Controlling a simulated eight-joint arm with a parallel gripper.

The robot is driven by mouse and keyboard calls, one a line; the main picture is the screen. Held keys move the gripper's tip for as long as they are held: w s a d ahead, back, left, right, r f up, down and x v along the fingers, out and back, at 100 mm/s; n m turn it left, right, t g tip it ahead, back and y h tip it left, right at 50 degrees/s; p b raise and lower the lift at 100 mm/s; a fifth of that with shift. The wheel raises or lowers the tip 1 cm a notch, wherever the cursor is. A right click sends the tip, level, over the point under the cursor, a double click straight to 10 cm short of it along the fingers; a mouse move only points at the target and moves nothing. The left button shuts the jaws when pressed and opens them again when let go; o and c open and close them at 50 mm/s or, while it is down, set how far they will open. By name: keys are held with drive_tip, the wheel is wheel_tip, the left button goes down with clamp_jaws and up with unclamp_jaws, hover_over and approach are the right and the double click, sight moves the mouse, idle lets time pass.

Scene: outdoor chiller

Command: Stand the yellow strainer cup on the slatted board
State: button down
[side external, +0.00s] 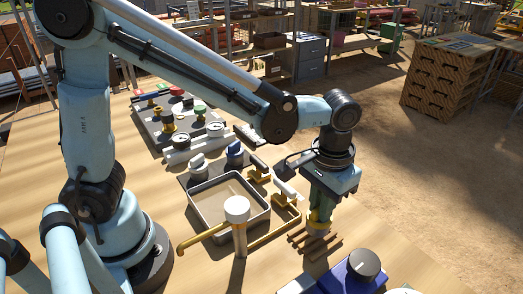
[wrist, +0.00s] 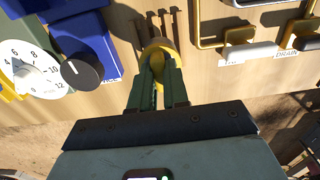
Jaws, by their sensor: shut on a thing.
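The yellow strainer cup (side external: 318,227) is in my gripper (side external: 320,208), whose green fingers are shut on it. The cup looks roughly upright. The slatted board (side external: 325,247), a set of brown slats, lies directly below the cup in the side view. I cannot tell whether the cup's base touches the slats. In the wrist view the yellow cup (wrist: 158,46) shows between and beyond the fingertips of my gripper (wrist: 157,62). Part of the slatted board (wrist: 163,20) shows behind it; the rest is hidden by the cup.
A blue box with a black knob (side external: 362,265) stands close to the board, at lower right. A grey tray (side external: 207,218), a white-capped post (side external: 238,210) and yellow pipework (side external: 275,233) stand to the left. A white dial (wrist: 28,68) shows in the wrist view.

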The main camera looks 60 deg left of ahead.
drive_tip(key=shift+f, duration=1.25)
drive_tip(key=c, duration=0.6)
unclamp_jaws()
drive_tip(key=shift+o, duration=0.2)
drive_tip(key=shift+r, duration=3.5)
